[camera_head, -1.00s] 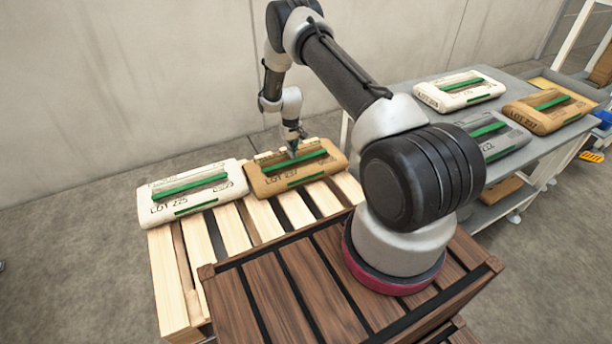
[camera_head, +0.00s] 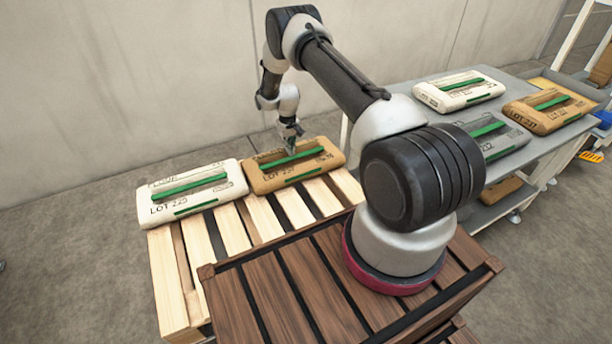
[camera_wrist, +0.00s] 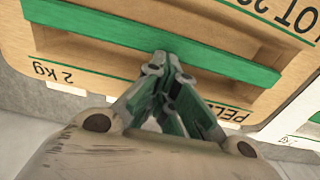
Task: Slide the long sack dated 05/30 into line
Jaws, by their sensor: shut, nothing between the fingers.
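A brown sack (camera_head: 268,179) with green bands lies on the near pallet, close to the white sack (camera_head: 158,208) marked LOT 225. I cannot read a date on either, so I cannot tell which bears 05/30. My gripper (camera_head: 291,152) is shut and empty, pointing down at the brown sack's green raised band. In the wrist view, my gripper (camera_wrist: 163,62) has its fingertips together at the green bar of the brown sack (camera_wrist: 95,58). Whether they touch it is unclear.
The pallet (camera_head: 180,290) has bare slats in front of both sacks. A grey table (camera_head: 520,160) at right holds a white sack (camera_head: 458,92), a grey sack (camera_head: 495,138) and another brown sack (camera_head: 550,112). A concrete wall stands behind the pallet.

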